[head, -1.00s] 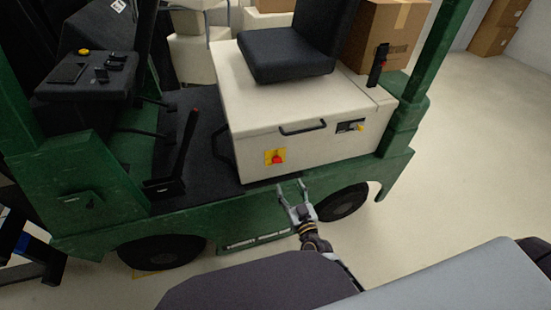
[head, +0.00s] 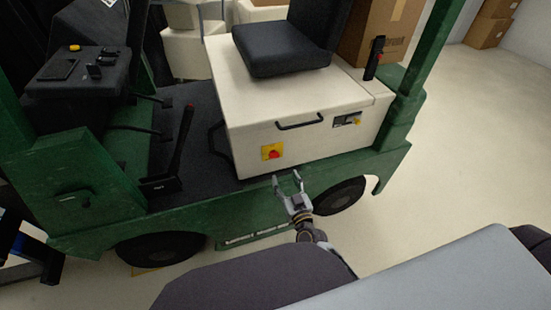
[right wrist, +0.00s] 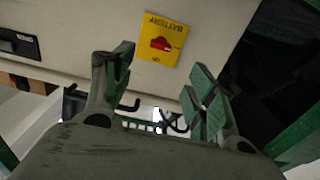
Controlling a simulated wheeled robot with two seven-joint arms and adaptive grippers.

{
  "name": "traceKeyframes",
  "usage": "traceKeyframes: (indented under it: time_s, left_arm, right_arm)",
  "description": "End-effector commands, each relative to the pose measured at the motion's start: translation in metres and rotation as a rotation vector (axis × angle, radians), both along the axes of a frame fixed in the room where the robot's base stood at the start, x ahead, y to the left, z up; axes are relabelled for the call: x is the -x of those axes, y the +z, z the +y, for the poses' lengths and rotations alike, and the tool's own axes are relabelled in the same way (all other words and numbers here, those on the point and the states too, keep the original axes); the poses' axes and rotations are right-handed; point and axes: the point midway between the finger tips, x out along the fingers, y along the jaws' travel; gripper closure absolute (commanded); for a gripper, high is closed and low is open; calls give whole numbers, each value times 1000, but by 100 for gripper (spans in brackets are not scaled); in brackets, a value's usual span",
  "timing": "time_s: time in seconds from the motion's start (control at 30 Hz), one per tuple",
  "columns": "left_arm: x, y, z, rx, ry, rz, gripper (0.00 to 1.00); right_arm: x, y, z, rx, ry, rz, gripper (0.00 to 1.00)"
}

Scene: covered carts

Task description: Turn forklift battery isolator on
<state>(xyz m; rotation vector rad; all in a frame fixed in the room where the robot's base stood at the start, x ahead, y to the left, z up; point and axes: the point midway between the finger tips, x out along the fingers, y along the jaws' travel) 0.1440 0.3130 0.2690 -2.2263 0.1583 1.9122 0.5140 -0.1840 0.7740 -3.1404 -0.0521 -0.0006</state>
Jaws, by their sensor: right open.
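The battery isolator is a red rotary knob (head: 274,154) on a yellow plate (head: 265,149), on the cream side panel of the green forklift (head: 225,222). In the right wrist view the red knob (right wrist: 161,44) sits on the yellow plate (right wrist: 154,29) marked BATTERY, upside down, beyond the fingertips. My right gripper (head: 286,177) is open and empty, just below and right of the knob, apart from it. Its two spread fingers show in the right wrist view (right wrist: 158,85). My left gripper is not in view.
A black handle (head: 300,123) and a small dark panel with a yellow part (head: 347,119) are on the cream cover, right of the isolator. A black lever (head: 182,140) stands left of it. The seat (head: 285,48) is above. Open floor (head: 470,170) lies to the right.

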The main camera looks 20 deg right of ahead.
Motion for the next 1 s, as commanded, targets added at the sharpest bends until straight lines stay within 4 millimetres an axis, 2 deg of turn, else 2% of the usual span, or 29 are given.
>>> traceKeyframes:
  time_s: [0.67, 1.0]
  left_arm:
    - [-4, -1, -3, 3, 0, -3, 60]
    - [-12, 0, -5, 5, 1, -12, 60]
  right_arm:
    - [-58, 1, 2, 1, 0, -2, 43]
    - [-86, 0, 3, 2, 1, -1, 43]
